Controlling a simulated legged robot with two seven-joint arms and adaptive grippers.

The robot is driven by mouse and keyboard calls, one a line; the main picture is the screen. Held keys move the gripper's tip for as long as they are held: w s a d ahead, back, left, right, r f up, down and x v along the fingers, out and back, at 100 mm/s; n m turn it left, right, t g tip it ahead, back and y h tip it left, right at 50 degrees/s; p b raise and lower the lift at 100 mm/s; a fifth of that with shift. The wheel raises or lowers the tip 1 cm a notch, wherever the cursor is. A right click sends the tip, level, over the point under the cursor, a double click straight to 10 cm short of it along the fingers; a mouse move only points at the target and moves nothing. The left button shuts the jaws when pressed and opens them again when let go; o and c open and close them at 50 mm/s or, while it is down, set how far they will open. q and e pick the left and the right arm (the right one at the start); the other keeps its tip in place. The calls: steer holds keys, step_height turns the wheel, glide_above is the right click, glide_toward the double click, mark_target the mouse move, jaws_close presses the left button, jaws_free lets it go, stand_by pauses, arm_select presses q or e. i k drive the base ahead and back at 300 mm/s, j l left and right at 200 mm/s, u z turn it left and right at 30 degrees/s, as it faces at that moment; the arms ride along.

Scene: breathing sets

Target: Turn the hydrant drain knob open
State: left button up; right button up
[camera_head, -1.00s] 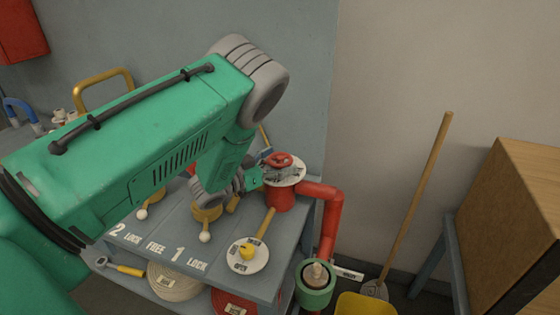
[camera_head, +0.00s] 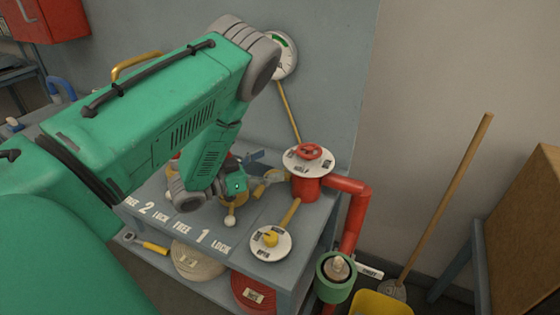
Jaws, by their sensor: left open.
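A red knob (camera_head: 309,152) sits on a round white plate (camera_head: 291,158) with dark labels, on top of the red hydrant pipe (camera_head: 306,188). A yellow knob (camera_head: 270,239) sits on a second white labelled dial (camera_head: 271,252) nearer the bench front. I cannot read the labels of either plate. My left gripper (camera_head: 270,181) is open, just left of the red hydrant and apart from the red knob. Its fingers are small and partly lost against a yellow fitting. My right gripper is not in view.
The grey bench (camera_head: 176,221) carries lettering and a white-balled lever (camera_head: 229,220). Coiled hoses (camera_head: 198,262) lie on its lower shelf. The red pipe (camera_head: 352,210) bends down at right beside a green-collared fitting (camera_head: 336,278).

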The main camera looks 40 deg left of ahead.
mark_target(271, 237)
steer(key=k+j, duration=0.25)
steer(key=k, duration=0.2)
steer(key=k+j, duration=0.3)
steer(key=k, duration=0.2)
